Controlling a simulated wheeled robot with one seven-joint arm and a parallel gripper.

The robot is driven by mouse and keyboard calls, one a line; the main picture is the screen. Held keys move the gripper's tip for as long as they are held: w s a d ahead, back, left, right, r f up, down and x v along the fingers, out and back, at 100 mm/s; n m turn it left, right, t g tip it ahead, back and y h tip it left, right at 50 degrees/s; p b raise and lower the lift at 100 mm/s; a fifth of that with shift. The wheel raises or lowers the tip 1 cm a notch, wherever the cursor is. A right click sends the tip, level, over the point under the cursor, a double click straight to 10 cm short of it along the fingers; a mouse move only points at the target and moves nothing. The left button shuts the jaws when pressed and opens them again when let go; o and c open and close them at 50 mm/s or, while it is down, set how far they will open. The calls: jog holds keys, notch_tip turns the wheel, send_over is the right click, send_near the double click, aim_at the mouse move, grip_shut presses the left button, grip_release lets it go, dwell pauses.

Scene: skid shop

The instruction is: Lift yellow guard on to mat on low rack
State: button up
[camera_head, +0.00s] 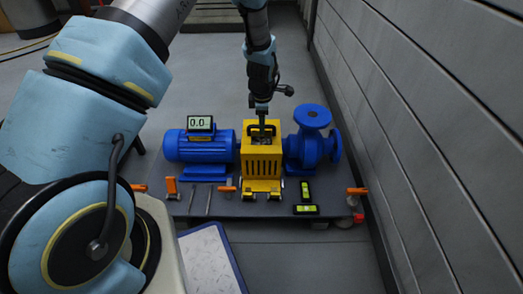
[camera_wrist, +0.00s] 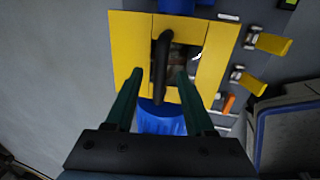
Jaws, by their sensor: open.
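The yellow guard (camera_head: 262,158) stands over the shaft between the blue motor (camera_head: 196,146) and the blue pump (camera_head: 311,140) on a grey skid plate. It has a black handle on top, which shows in the wrist view (camera_wrist: 162,65). My gripper (camera_head: 262,118) is just above the guard. In the wrist view my gripper (camera_wrist: 156,75) is open, with its two fingers on either side of the handle, apart from it. The mat (camera_head: 212,257) appears to be the pale sheet in a blue-edged frame at the lower front; whether it is on a rack I cannot tell.
A display reading 0.0 (camera_head: 200,123) sits on the motor. Yellow clamps at the guard's foot (camera_head: 261,187), orange handles, thin tools and two black-and-green levels (camera_head: 306,191) lie along the skid's front. A panelled wall (camera_head: 420,130) stands close at right.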

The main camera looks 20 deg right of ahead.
jog(key=f, duration=0.2)
jog(key=shift+w+d+f, duration=0.1)
jog(key=shift+w+f, duration=0.15)
jog(key=shift+f, duration=0.1)
jog(key=shift+c, duration=0.3)
grip_shut()
dwell(0.8)
